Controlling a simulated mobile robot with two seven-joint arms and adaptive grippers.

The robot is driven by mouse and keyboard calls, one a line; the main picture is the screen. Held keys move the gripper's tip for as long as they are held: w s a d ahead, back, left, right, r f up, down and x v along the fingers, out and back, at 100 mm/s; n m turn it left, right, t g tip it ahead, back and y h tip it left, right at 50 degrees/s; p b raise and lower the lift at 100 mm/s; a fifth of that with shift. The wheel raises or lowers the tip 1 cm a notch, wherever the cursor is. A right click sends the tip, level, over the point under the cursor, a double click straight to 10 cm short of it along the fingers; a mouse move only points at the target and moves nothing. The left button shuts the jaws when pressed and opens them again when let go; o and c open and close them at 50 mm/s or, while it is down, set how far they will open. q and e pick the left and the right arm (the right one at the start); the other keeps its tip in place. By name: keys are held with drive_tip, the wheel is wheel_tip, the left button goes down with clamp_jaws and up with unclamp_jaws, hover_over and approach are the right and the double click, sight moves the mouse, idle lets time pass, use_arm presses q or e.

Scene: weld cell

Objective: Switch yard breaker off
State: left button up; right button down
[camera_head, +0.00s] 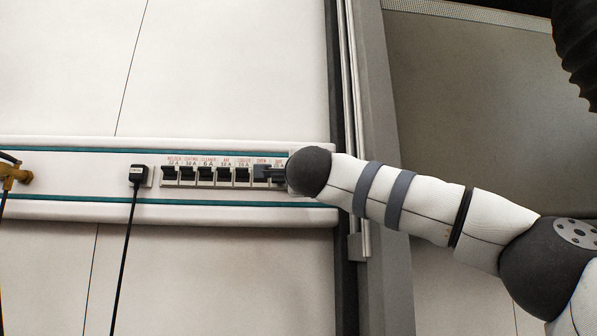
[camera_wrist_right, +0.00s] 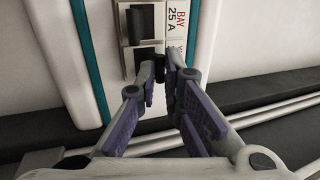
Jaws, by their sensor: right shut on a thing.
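The yard breaker (camera_wrist_right: 146,56) is the last one in the row, beside the breaker labelled BAY 25 A (camera_wrist_right: 140,24). Its own label (camera_wrist_right: 177,52) is mostly covered by my fingers, so I cannot read it in full. My right gripper (camera_wrist_right: 165,70) is shut on the dark toggle of this breaker, with the fingertips pressed up to its face. The toggle is largely hidden between the fingers, and I cannot tell its position. In the head view my right wrist covers that end of the row. My left gripper is not in view.
The row of breakers (camera_head: 205,177) sits on a white wall rail (camera_head: 60,212) with teal stripes. A black plug (camera_head: 138,175) with a hanging cable is left of it. A yellow fitting (camera_head: 14,175) is at the far left. Vertical pipes and a grey frame (camera_head: 385,240) stand right of the rail.

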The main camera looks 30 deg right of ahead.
drive_tip(key=shift+w+d+f, duration=0.1)
drive_tip(key=shift+f, duration=0.05)
idle(0.3)
drive_tip(key=c, duration=1.7)
unclamp_jaws()
drive_tip(key=shift+w, duration=0.1)
drive_tip(key=shift+o, duration=0.2)
